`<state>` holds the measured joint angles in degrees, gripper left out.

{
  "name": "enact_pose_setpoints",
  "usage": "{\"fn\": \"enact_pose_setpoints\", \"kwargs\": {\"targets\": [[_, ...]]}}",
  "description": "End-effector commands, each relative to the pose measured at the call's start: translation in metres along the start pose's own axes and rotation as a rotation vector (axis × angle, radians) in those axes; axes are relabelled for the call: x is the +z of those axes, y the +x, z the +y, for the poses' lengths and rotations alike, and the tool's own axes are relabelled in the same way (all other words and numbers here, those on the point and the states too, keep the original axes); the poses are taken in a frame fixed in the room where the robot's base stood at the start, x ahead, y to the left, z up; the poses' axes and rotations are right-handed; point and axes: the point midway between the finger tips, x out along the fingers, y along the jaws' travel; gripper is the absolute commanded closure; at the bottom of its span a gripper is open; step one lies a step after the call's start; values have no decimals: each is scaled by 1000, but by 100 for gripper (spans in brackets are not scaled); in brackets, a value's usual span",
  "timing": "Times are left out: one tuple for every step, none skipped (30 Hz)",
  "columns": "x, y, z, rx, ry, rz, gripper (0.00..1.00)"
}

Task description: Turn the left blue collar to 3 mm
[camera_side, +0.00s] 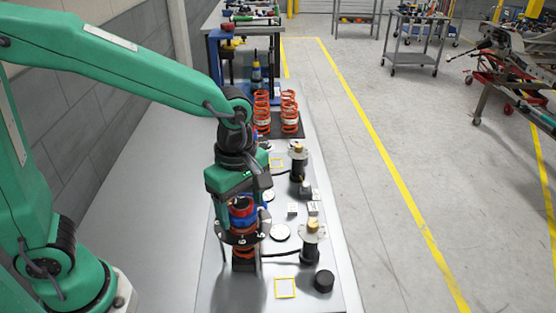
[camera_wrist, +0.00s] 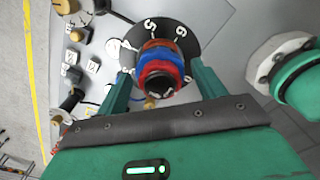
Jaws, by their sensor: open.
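A blue collar (camera_side: 241,222) sits with red rings on an upright stack in the side view. The blue collar (camera_wrist: 157,75) shows between red bands in the wrist view. A black disc (camera_wrist: 184,48) with white numerals lies around the stack below it; I cannot read the collar's setting. My gripper (camera_side: 241,212) points down over the stack. In the wrist view my gripper (camera_wrist: 161,74) is open, one green finger on each side of the collar, with a visible gap at the left; contact on the right is unclear. Whether this is the left collar I cannot tell.
Two black cylinders with brass tops (camera_side: 311,242) stand right of the stack, joined by black hoses. A black knob (camera_side: 324,280) is at the front right. Orange springs (camera_side: 289,112) stand at the back.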

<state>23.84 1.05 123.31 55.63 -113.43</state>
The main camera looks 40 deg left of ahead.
Motion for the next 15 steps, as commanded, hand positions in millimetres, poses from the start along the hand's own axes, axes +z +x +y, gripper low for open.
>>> {"fn": "enact_pose_setpoints", "kwargs": {"targets": [[0, 0, 0, 0, -36, 0, 31], [0, 0, 0, 0, -60, 0, 31], [0, 0, 0, 0, -91, 0, 31], [0, 0, 0, 0, -114, 0, 31], [0, 0, 0, 0, -137, 0, 31], [0, 0, 0, 0, -168, 0, 31], [0, 0, 0, 0, -191, 0, 31], [0, 0, 0, 0, -215, 0, 31], [0, 0, 0, 0, -246, 0, 31], [0, 0, 0, 0, -268, 0, 31], [0, 0, 0, 0, -291, 0, 31], [0, 0, 0, 0, -322, 0, 31], [0, 0, 0, 0, -345, 0, 31], [0, 0, 0, 0, -369, 0, 31], [0, 0, 0, 0, -400, 0, 31]]}}
